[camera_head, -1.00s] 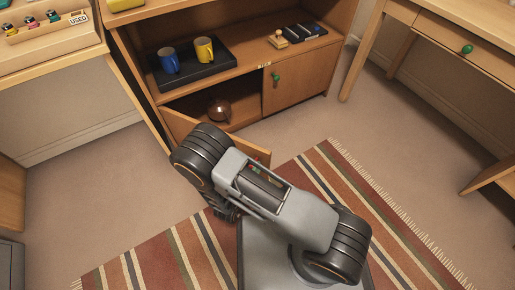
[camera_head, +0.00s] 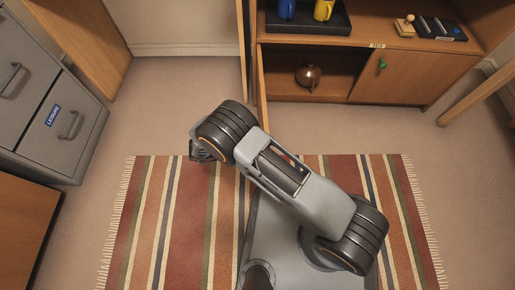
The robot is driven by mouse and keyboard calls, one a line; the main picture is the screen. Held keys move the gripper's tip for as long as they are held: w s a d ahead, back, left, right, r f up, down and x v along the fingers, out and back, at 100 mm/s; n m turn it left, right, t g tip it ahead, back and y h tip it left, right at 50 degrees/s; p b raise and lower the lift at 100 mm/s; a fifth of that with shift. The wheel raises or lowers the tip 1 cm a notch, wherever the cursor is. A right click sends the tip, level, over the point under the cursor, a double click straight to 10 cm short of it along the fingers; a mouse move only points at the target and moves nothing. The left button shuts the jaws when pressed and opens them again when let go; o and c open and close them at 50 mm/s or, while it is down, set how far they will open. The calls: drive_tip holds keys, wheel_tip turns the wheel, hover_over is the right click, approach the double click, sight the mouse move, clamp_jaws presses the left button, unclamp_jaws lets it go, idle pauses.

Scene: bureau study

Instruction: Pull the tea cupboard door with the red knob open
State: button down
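The tea cupboard door (camera_head: 262,88) stands wide open at the left side of the cupboard and is seen nearly edge-on, pointing toward me. Its red knob does not show in this view. A round brown teapot (camera_head: 308,76) sits inside the open compartment. My gripper (camera_head: 200,151) is a dark shape at the left end of my arm, above the rug and to the lower left of the door, apart from it in the picture. My arm hides most of it, so its fingers cannot be made out.
A closed door with a green knob (camera_head: 382,64) is to the right. A black tray (camera_head: 340,27) with a blue mug (camera_head: 287,9) and a yellow mug (camera_head: 324,10) stands above. A grey filing cabinet (camera_head: 45,110) is at left. The striped rug (camera_head: 150,220) is clear.

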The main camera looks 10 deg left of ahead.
drive_tip(key=shift+w+a+r, duration=0.1)
drive_tip(key=shift+a, duration=0.1)
drive_tip(key=c, duration=0.8)
unclamp_jaws()
drive_tip(key=shift+o, duration=0.2)
